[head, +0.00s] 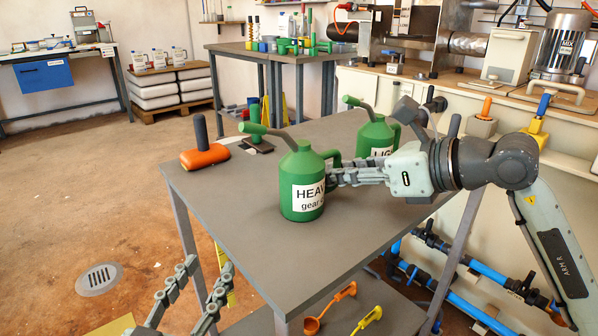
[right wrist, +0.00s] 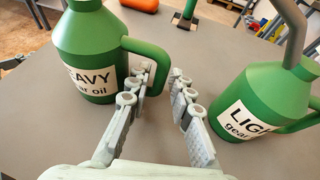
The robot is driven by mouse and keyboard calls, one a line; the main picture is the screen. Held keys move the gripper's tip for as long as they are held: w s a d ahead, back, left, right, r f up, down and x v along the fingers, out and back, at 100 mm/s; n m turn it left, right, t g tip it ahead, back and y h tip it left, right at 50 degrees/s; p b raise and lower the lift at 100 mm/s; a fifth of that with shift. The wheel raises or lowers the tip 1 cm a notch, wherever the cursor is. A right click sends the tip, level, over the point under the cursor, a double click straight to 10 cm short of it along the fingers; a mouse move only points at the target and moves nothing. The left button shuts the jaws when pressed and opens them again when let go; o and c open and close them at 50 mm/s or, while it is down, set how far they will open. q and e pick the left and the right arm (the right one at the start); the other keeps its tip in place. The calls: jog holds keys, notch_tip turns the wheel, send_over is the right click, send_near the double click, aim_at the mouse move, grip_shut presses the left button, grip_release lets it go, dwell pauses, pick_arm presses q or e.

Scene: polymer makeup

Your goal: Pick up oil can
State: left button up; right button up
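A green oil can labelled HEAVY gear oil (head: 302,165) stands upright on the grey table, its spout to the upper left and its handle to the right. It also shows at the left of the right wrist view (right wrist: 88,40). A second green can, labelled LIGHT (head: 378,135), stands behind it to the right; it also shows in the right wrist view (right wrist: 262,98). My right gripper (head: 338,176) is open at the heavy can's handle. In the right wrist view, one finger overlaps the handle; contact is unclear. My left gripper (head: 208,268) is open and empty, low beside the table.
An orange block with a dark handle (head: 205,156) and a green-handled tool on a dark base (head: 256,142) lie behind the heavy can. The table (head: 270,255) is bare in front. An orange funnel or scoop (head: 330,306) and a yellow one (head: 367,319) are on the lower shelf.

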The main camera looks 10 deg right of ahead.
jog(key=shift+w+a, duration=0.15)
jog(key=shift+a, duration=0.05)
grip_shut()
dwell(0.4)
